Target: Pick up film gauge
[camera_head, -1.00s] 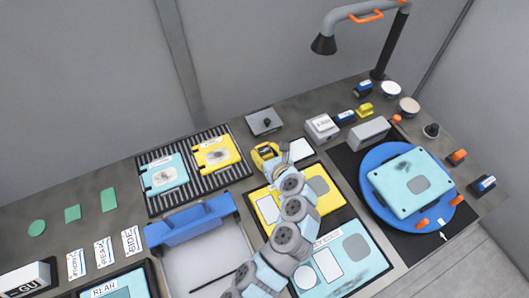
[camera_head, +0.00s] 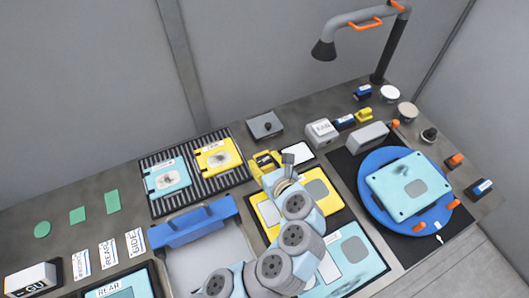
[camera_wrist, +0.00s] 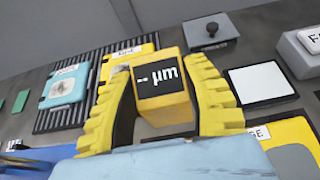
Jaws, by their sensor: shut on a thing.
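The film gauge (camera_wrist: 163,88) is a yellow block with a black display reading "- µm". In the wrist view it sits between the two yellow ribbed fingers of my gripper (camera_wrist: 165,100), which are shut on it. In the head view the film gauge (camera_head: 264,161) shows small and partly hidden at the end of my gripper (camera_head: 272,170), above the back of the bench. I cannot tell how far it is from the bench top.
A white square pad (camera_head: 299,153) lies right of the gauge. A grey box with a black knob (camera_head: 265,125) stands behind. A black ribbed rack (camera_head: 152,163) holds a cyan and a yellow panel. A blue turntable (camera_head: 367,199) with a cyan panel is at right.

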